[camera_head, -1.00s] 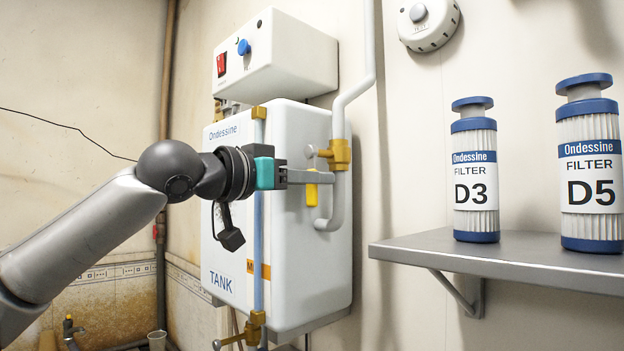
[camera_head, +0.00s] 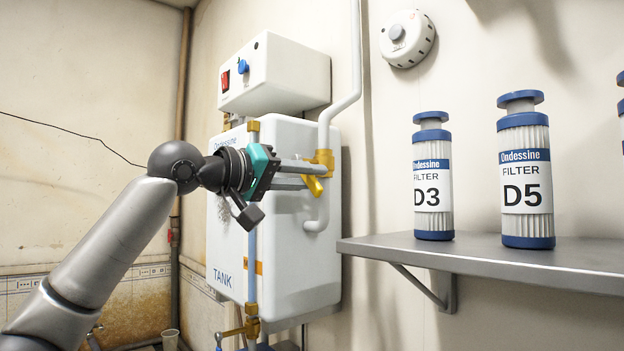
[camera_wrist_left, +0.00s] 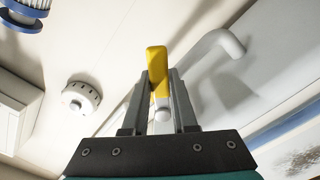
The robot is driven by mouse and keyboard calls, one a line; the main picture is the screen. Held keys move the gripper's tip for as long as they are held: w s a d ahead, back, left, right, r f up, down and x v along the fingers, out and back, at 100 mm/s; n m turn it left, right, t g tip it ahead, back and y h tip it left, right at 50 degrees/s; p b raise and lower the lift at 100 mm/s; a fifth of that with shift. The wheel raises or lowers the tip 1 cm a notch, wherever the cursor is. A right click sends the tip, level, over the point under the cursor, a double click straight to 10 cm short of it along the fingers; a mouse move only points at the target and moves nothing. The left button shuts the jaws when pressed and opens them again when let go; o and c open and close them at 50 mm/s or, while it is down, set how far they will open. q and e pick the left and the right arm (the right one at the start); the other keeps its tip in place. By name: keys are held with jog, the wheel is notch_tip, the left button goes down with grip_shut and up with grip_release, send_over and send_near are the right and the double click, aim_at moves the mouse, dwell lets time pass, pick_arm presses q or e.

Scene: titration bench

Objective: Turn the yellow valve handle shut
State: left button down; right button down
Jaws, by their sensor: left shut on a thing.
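The yellow valve handle (camera_head: 314,184) sits below the brass valve body (camera_head: 323,161) on the white pipe beside the tank. In the head view it slants down from the valve. My left gripper (camera_head: 309,175) reaches it from the left and is shut on it, with the jaws turned at a slant. In the left wrist view the yellow handle (camera_wrist_left: 158,75) stands between the two grey fingers (camera_wrist_left: 159,95), its end sticking out beyond them. Part of the handle is hidden by the fingers in the head view. My right gripper is in neither view.
The white tank (camera_head: 300,255) and a control box (camera_head: 285,80) are behind the arm. A grey wall shelf (camera_head: 480,262) at right holds filters D3 (camera_head: 432,180) and D5 (camera_head: 525,175). A lower brass valve (camera_head: 250,328) sits on the blue pipe.

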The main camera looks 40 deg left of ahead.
pick_arm(q)
jog(key=shift+d+r+n, duration=0.15)
jog(key=shift+r+n, duration=0.15)
jog(key=shift+n, duration=0.3)
jog(key=shift+d+r+n+p, duration=0.1)
jog(key=shift+r+n+p, duration=0.05)
jog(key=shift+n+p, duration=0.2)
jog(key=shift+d+r+n+p, duration=0.1)
jog(key=shift+r+n+p, duration=0.2)
jog(key=shift+n, duration=0.65)
jog(key=n, duration=0.1)
jog(key=n+p, duration=0.1)
jog(key=shift+s+d+r+n, duration=0.1)
jog(key=shift+d+r+n, duration=0.05)
jog(key=shift+r+n, duration=0.2)
jog(key=shift+r+n+p, duration=0.4)
jog(key=shift+r+n, duration=0.1)
jog(key=shift+n, duration=0.75)
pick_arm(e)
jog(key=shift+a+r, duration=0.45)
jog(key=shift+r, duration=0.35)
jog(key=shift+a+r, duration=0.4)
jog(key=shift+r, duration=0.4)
pick_arm(q)
jog(key=c, duration=0.7)
grip_release()
jog(key=shift+f, duration=0.1)
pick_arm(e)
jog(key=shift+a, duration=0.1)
